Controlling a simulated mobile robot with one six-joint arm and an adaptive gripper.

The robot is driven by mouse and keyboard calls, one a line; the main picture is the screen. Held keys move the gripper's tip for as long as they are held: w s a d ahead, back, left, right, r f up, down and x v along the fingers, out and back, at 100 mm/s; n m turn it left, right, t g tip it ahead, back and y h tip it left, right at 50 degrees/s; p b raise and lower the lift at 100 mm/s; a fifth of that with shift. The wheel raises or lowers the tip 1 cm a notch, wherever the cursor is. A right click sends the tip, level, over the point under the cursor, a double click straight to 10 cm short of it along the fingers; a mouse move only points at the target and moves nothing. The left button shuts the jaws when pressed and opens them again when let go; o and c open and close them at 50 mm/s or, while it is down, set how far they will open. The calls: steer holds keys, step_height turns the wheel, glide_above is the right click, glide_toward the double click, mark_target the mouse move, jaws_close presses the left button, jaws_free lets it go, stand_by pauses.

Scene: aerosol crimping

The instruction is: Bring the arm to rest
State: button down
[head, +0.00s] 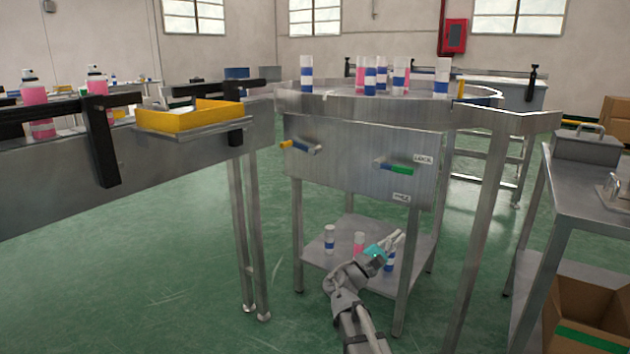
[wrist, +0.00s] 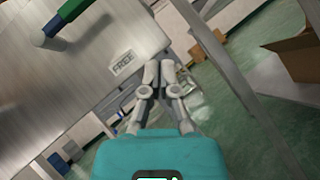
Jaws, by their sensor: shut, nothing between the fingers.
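My arm (head: 350,295) reaches up from the bottom of the head view. My gripper (head: 398,238) is in front of the lower shelf of the round metal table, below its front panel. In the wrist view my gripper (wrist: 160,66) has its fingers together with nothing between them. The fingertips show just below a label reading FREE (wrist: 123,62) on the panel. They appear apart from the panel, but the exact gap is hard to tell.
The round table (head: 420,112) carries several cans on top; its panel (head: 345,165) has a yellow-blue handle (head: 300,147) and a green-blue handle (head: 395,167). Cans stand on its lower shelf (head: 325,262). A yellow tray (head: 190,118) is at left, a side table (head: 590,175) and box (head: 585,310) at right.

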steer(key=s+d+f+m+g+y+p, duration=0.6)
steer(key=s+f+m+g+y+p, duration=0.15)
steer(key=f+m+y, duration=0.2)
steer(key=s+a+f+m+g+y+p, duration=0.3)
steer(key=s+a+m+y+p, duration=0.35)
steer(key=a+y, duration=0.65)
step_height(320, 180, up, 37)
steer(key=s+n+p, duration=0.1)
steer(key=s+p, duration=0.1)
steer(key=p, duration=3.6)
steer(key=shift+d+n, duration=0.25)
steer(key=shift+n, duration=0.15)
steer(key=shift+h, duration=0.25)
